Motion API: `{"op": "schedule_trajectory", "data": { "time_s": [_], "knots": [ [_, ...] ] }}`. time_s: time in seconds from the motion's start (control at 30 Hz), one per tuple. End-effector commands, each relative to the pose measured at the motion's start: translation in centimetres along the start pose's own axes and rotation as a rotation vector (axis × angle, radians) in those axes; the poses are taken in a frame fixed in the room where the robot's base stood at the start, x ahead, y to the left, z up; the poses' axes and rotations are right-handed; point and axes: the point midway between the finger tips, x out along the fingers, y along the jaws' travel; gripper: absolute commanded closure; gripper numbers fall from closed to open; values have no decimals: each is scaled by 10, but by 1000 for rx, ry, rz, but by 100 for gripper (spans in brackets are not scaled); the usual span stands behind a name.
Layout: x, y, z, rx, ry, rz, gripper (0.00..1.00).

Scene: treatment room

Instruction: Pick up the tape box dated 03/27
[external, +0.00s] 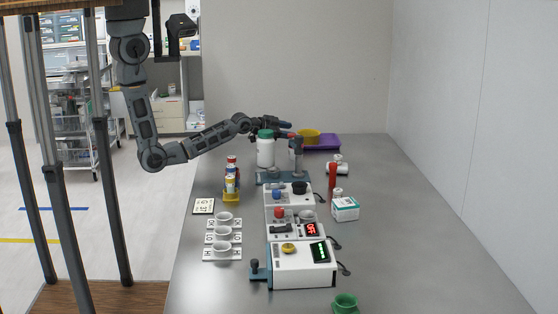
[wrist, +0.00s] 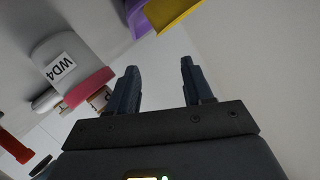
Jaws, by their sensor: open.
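A small white box with a green top edge (external: 345,209) sits on the right part of the table, beside the row of devices. Its print is too small to read, so I cannot tell whether it is the tape box dated 03/27. My gripper (external: 288,130) is over the far part of the table, near the white jar with a green lid (external: 265,152). In the wrist view its two fingers (wrist: 157,86) are apart with nothing between them. No box with a date shows in the wrist view.
White devices (external: 303,265) with displays run down the middle. A purple tray (external: 322,147) with a yellow bowl (external: 308,136) stands at the back. The right side is clear.

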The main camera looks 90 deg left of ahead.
Motion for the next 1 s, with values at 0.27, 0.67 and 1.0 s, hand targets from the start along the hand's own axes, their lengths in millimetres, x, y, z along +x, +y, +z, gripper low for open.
{"op": "schedule_trajectory", "data": {
  "time_s": [0.27, 0.67, 1.0],
  "knots": [
    [0, 0, 0, 0, 0, 0, 22],
    [0, 0, -1, 0, 0, 0, 8],
    [-11, -17, -32, 0, 0, 0, 8]
  ]
}}
